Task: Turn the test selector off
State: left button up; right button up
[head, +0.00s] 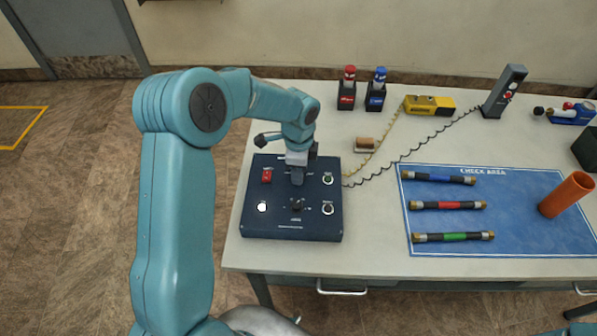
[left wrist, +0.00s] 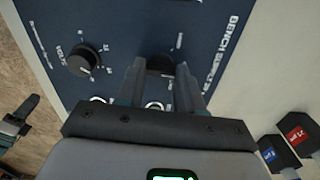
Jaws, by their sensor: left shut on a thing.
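The dark blue bench supply box (head: 260,222) stands on the left part of the table, with switches, jacks and knobs on its top. My left gripper (head: 297,183) is over the middle of this panel, pointing down. In the left wrist view its two fingers (left wrist: 162,85) are closed around a dark knob (left wrist: 160,64). The fingers hide part of the knob, and I cannot read its setting. A second knob (left wrist: 82,60) with a white pointer line and a printed scale is free beside it. A dark and teal shape (left wrist: 14,122), perhaps my right gripper, shows at the left edge.
A red switch (head: 267,176) and a lit white button (head: 262,207) are on the panel's left side. A blue check-area mat (head: 520,215) with several cylinders lies right. A coiled dark cord (head: 400,157) crosses the table.

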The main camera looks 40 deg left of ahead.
pick_arm(q)
jog(key=shift+n, duration=0.5)
jog(key=o, duration=1)
jog(key=shift+o, duration=0.2)
notch_tip(320, 180, up, 16)
jog(key=shift+r, duration=0.2)
jog(key=shift+r, duration=0.1)
